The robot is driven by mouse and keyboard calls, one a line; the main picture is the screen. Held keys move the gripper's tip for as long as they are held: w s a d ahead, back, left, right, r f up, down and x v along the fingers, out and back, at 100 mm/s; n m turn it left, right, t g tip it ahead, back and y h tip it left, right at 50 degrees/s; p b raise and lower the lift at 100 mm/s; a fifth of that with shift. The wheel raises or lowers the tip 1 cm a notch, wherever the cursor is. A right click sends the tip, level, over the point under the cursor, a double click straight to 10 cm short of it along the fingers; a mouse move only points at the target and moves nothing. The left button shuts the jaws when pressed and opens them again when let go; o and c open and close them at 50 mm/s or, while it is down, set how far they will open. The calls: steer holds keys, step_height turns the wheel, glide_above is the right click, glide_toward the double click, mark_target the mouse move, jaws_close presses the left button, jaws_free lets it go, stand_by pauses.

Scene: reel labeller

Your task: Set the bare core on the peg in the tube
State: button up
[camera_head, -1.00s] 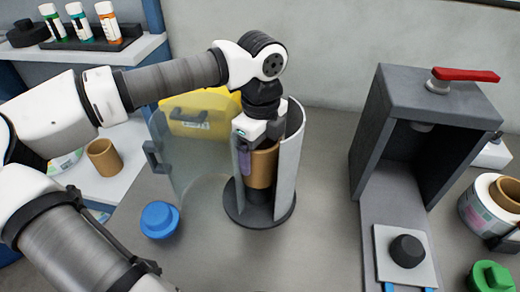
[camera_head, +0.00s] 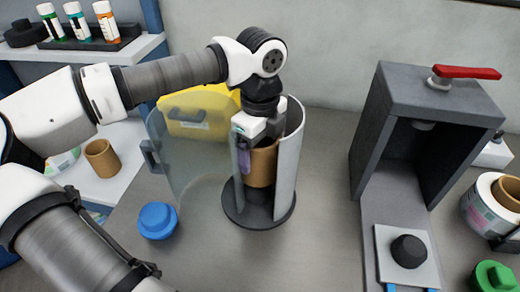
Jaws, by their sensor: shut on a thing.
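My gripper (camera_head: 258,145) points down inside the open tube and is shut on a brown bare core (camera_head: 263,167). The tube (camera_head: 289,160) is a light half-round wall standing on a round dark base (camera_head: 270,215). Its clear curved door (camera_head: 190,155) stands open to the left. The core is upright above the base. A dark post, which looks like the peg (camera_head: 258,200), shows below the core. I cannot tell how far the core sits around it. The gripper hides the core's top and part of its left side.
A blue knob-like cap (camera_head: 158,220) stands left of the base. Another brown core (camera_head: 102,158) is on the left shelf. A yellow case (camera_head: 195,112) is behind the door. A grey press with a red lever (camera_head: 465,74) stands to the right, with bare bench between.

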steer(key=shift+f, duration=0.15)
steer(key=shift+f+b, duration=0.15)
steer(key=shift+b, duration=0.2)
steer(key=shift+s+a+r, duration=0.1)
steer(key=shift+a+r, duration=0.05)
steer(key=shift+r, duration=0.25)
steer(key=o, duration=0.9)
step_height(320, 180, up, 14)
steer(key=shift+f+b, duration=0.1)
steer(key=shift+b, duration=0.9)
